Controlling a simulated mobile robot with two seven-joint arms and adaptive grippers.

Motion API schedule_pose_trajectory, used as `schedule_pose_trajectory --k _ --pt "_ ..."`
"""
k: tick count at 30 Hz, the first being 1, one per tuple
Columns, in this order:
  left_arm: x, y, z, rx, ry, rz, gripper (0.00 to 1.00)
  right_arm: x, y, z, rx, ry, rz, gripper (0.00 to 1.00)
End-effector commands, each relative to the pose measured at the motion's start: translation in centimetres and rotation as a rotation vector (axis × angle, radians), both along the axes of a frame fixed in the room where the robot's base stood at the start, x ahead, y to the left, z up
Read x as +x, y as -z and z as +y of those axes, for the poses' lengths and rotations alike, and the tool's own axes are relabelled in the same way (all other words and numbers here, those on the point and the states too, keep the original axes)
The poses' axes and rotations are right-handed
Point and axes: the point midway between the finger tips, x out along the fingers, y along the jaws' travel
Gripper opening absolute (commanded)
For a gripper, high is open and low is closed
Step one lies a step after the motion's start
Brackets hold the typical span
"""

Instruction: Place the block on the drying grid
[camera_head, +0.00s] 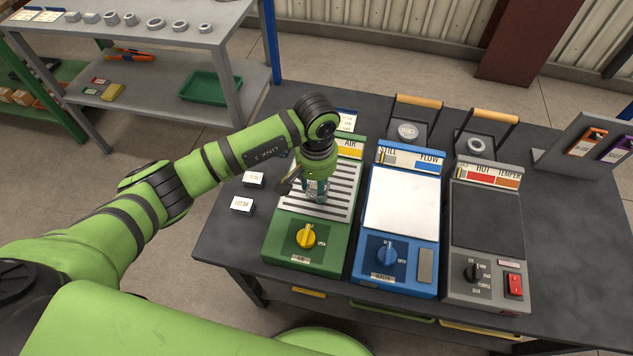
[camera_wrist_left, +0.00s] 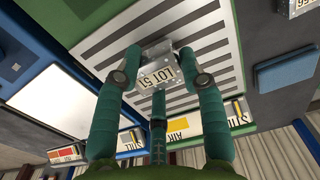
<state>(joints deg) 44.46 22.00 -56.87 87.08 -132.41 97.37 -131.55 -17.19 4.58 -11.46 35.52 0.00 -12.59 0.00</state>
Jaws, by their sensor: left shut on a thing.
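The drying grid (camera_head: 341,203) is the pale slatted top of the green AIR station. It also shows in the wrist view (camera_wrist_left: 98,46). My left gripper (camera_head: 314,191) is directly over the grid, pointing down. In the wrist view its green fingers (camera_wrist_left: 160,80) are closed around a small grey metal block (camera_wrist_left: 158,62) with a white "LOT 51" label. The block is over the slats; I cannot tell whether it touches them. In the head view the gripper mostly hides the block. My right gripper is not in view.
A blue STILL/FLOW station (camera_head: 401,203) and a grey HOT TEMPER station (camera_head: 487,222) stand to the right. Two small labelled pieces (camera_head: 253,179) (camera_head: 242,205) lie left of the grid. A yellow knob (camera_head: 306,236) sits in front of it. A shelf (camera_head: 150,28) holds several metal parts.

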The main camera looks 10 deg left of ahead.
Motion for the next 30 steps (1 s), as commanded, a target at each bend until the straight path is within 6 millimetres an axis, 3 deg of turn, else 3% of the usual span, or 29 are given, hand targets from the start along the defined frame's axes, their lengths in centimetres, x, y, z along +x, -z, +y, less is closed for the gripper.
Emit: schedule_pose_trajectory --k 15,16,17,18,30 --pt "0.1 1.5 0.0 -0.001 0.000 -0.005 0.00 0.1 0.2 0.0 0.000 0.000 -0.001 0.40" --pt "0.1 1.4 0.0 0.000 0.000 -0.003 0.48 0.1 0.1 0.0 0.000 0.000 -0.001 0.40" --pt "0.1 1.4 0.0 -0.001 0.000 -0.003 0.60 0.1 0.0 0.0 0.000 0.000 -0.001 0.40" --pt "0.1 1.4 0.0 -0.001 0.000 -0.003 0.64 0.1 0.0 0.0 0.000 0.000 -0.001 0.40" --pt "0.0 0.8 -0.1 -0.001 -0.001 -0.002 0.64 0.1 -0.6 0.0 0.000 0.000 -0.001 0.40"
